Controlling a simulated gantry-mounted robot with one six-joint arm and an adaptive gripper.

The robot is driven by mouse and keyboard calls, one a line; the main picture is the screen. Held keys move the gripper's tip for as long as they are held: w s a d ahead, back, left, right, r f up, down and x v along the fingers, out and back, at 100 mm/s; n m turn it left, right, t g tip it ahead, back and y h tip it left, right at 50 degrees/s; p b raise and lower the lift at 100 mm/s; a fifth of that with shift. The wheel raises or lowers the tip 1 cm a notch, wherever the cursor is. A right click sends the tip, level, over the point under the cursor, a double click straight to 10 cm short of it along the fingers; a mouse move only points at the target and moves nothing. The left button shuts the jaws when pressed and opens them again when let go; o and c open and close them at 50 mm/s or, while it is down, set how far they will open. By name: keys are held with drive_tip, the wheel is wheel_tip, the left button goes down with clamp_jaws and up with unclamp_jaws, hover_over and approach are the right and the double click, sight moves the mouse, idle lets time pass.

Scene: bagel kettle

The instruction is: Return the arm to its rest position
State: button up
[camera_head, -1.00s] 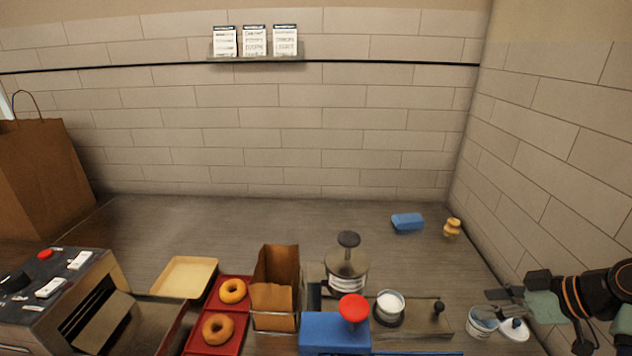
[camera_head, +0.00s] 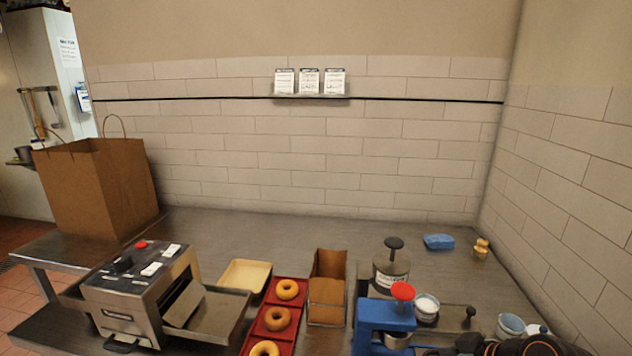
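My arm shows only at the bottom right edge, dark with orange rings. My gripper (camera_head: 458,348) is a dark shape at the lower edge, just right of the blue press (camera_head: 384,318). It is cut off by the frame, and its fingers cannot be made out. No held object can be seen. A white-and-blue tub (camera_head: 510,325) stands just behind my arm.
Bagels lie on a red tray (camera_head: 256,338), beside a brown paper bag holder (camera_head: 327,290). A toaster (camera_head: 137,290) with a metal chute stands left. A lidded canister (camera_head: 390,268), blue sponge (camera_head: 438,242) and large paper bag (camera_head: 97,190) stand farther back.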

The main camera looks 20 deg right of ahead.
drive_tip(key=shift+h, duration=0.4)
drive_tip(key=w+a, duration=0.1)
drive_tip(key=a, duration=0.2)
drive_tip(key=a+f, duration=0.1)
drive_tip(key=a, duration=0.3)
drive_tip(key=w+a, duration=0.1)
drive_tip(key=a, duration=0.2)
drive_tip(key=shift+w+a+f+p, duration=0.15)
drive_tip(key=shift+w+f+p, duration=0.05)
drive_tip(key=shift+w+p, duration=0.15)
drive_tip(key=s+a+m+t+p, duration=0.1)
drive_tip(key=s+a+t, duration=0.1)
drive_tip(key=a, duration=1)
drive_tip(key=s+a+r+m+t+p, duration=0.1)
drive_tip(key=s+a+r, duration=0.2)
drive_tip(key=s+a, duration=0.3)
drive_tip(key=s+a+r+m+t+p, duration=0.15)
drive_tip(key=s+a+r, duration=0.25)
drive_tip(key=a, duration=0.4)
wheel_tip(320, 180, up, 36)
drive_tip(key=d+p, duration=0.1)
drive_tip(key=p, duration=3.5)
drive_tip(key=shift+w+r+h+p, duration=0.15)
drive_tip(key=shift+w+h+p, duration=0.15)
drive_tip(key=shift+w+h, duration=0.1)
drive_tip(key=shift+n, duration=0.25)
